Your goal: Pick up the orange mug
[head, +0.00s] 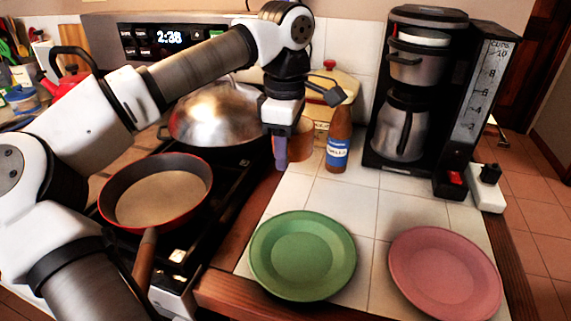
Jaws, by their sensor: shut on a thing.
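The orange mug (301,142) shows at the counter's left edge by the stove, partly hidden behind my gripper. My gripper (281,158) points down at the mug's left side, with its bluish finger overlapping the mug in this view. It is shut on the mug. The far finger and the mug's handle are hidden. I cannot tell whether the mug's base still touches the counter.
The coffee maker (425,85) is further right. A green plate (303,256) and a pink plate (445,273) lie in front. A pan (158,193) and wok lid (217,113) are left.

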